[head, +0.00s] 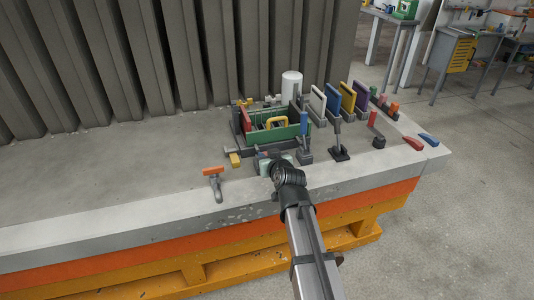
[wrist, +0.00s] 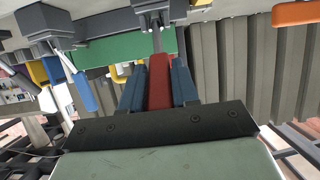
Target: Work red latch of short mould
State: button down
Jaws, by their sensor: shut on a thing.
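The mould (head: 255,139) stands on the bench as a dark frame with green walls and a yellow handle inside. Its green wall also shows in the wrist view (wrist: 110,50). The red latch (wrist: 160,85) hangs from a grey metal bracket at that wall in the wrist view. My gripper (wrist: 159,75) is shut on the red latch, with one blue finger on each side of it. In the head view my wrist is at the near side of the mould and hides the latch and fingertips.
A blue-handled clamp (head: 304,124) stands close right of my gripper. A black-based clamp (head: 340,153) and several coloured upright panels (head: 333,102) stand further right. An orange-handled tool (head: 214,171) lies left. The bench's left part is clear.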

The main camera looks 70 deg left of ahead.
jog(key=shift+d+f+y, duration=0.25)
jog(key=shift+f+y, duration=0.05)
jog(key=shift+y, duration=0.2)
jog(key=shift+d+f+y, duration=0.3)
jog(key=shift+f+y, duration=0.2)
jog(key=shift+y, duration=0.2)
dwell(0.4)
jog(key=c, duration=0.9)
grip_release()
jog(key=shift+d, duration=0.1)
jog(key=d, duration=0.4)
jog(key=d+r, duration=0.1)
jog(key=d, duration=0.4)
jog(key=d+r, duration=0.1)
jog(key=d, duration=0.3)
jog(key=shift+d+r, duration=0.2)
